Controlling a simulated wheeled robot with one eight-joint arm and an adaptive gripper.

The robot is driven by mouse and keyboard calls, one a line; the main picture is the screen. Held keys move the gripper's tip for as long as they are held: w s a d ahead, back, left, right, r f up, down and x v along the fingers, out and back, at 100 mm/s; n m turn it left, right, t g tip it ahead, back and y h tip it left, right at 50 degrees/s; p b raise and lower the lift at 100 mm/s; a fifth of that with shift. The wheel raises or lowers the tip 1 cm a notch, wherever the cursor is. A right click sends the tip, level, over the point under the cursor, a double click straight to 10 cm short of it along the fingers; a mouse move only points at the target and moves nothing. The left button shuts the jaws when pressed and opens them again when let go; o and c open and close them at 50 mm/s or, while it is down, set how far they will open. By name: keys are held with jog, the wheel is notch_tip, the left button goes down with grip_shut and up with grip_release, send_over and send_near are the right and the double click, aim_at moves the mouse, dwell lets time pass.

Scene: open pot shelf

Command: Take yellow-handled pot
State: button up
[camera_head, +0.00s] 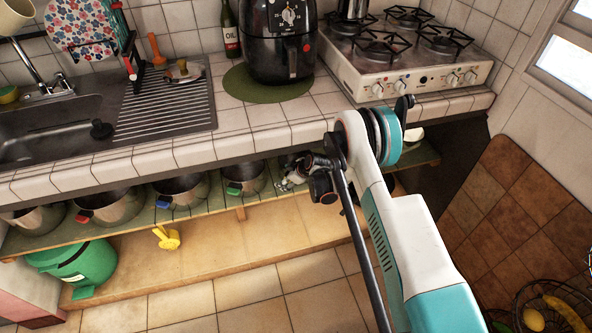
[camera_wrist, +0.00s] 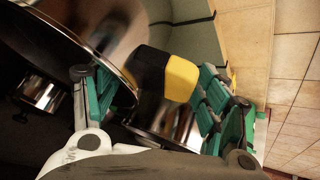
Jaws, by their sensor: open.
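The yellow-handled pot (camera_wrist: 112,28) shows in the wrist view as a large shiny metal wall and rim at the upper left. Its handle is black near the pot, with a yellow end (camera_wrist: 181,78). My gripper (camera_wrist: 148,72) is open, with one green finger on each side of the handle; I cannot tell whether either touches it. In the head view my gripper (camera_head: 294,176) reaches under the counter at the shelf's right part. The yellow handle is not visible there, hidden behind my arm and the counter.
Pots with a red handle (camera_head: 85,215), a blue handle (camera_head: 163,203) and a green handle (camera_head: 234,190) stand left on the open shelf (camera_head: 140,226). The tiled counter edge (camera_head: 215,146) overhangs them. A green bin (camera_head: 75,263) and a yellow object (camera_head: 167,238) are lower left.

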jog(key=c, duration=1.5)
jog(key=shift+r, duration=0.15)
